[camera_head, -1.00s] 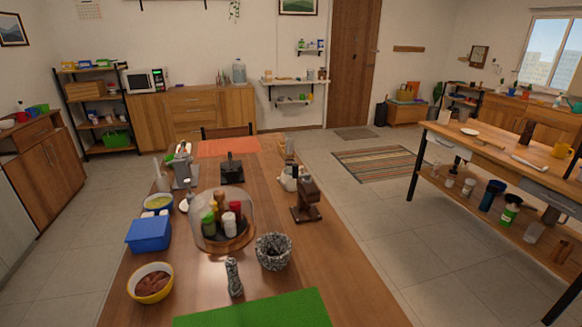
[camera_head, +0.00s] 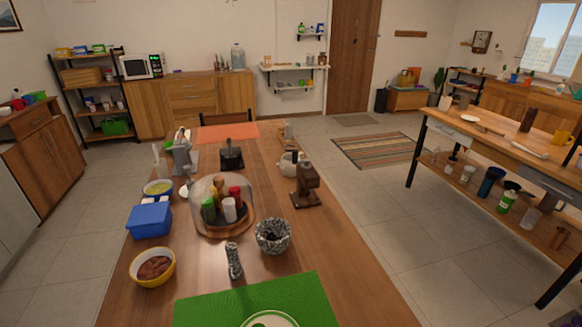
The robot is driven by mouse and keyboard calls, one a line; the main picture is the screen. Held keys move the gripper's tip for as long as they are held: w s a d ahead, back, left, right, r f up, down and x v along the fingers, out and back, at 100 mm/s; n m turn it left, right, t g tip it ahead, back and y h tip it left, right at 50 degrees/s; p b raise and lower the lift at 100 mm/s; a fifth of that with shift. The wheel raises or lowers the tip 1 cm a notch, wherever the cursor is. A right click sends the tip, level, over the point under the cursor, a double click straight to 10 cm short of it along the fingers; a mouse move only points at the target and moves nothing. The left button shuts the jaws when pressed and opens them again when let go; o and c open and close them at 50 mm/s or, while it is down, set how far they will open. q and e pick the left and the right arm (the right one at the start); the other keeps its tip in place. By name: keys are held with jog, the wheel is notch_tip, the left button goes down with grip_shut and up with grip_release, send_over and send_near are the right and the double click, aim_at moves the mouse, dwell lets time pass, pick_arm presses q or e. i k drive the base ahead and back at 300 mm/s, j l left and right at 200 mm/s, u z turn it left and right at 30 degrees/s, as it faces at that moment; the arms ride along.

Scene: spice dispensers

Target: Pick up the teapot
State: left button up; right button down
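A small whitish vessel (camera_head: 287,165) with a dark top stands on the long wooden table, partly hidden behind a dark brown grinder-like device (camera_head: 306,186). It may be the teapot, but it is too small and covered to be sure. A teal object (camera_head: 575,91) at the far right, on the back counter, is also too small to name. Neither of my grippers shows in the head view.
The long table (camera_head: 345,245) also holds a glass dome (camera_head: 208,192) over several bottles, a speckled mortar (camera_head: 273,236), a pestle (camera_head: 234,261), a blue box (camera_head: 149,220), a yellow bowl (camera_head: 153,267) and a green mat (camera_head: 310,295). Its right side is mostly clear.

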aim_at(289, 170)
jog(key=k+l+z, duration=0.1)
jog(key=l+z, duration=0.15)
jog(key=z, duration=0.15)
jog(key=l+z, duration=0.55)
jog(key=z, duration=0.2)
jog(key=l+z, duration=0.35)
jog(key=i+l+z, duration=0.6)
jog(key=i, duration=0.2)
jog(key=i+j+u, duration=0.25)
jog(key=u, duration=0.25)
jog(key=i+u, duration=0.45)
jog(key=i+l+u, duration=0.1)
jog(key=i+u, duration=0.4)
jog(key=i+l+u, duration=0.2)
jog(key=i+u, duration=0.15)
jog(key=u, duration=0.15)
jog(key=i+j+u, duration=0.15)
jog(key=i+u, duration=0.75)
jog(key=i+l+u, duration=0.1)
jog(key=i+u, duration=0.2)
jog(key=u, duration=0.15)
jog(key=i+l+u, duration=0.3)
jog(key=u, duration=0.15)
jog(key=i+l+u, duration=0.45)
jog(key=k+j, duration=0.05)
jog(key=k, duration=0.05)
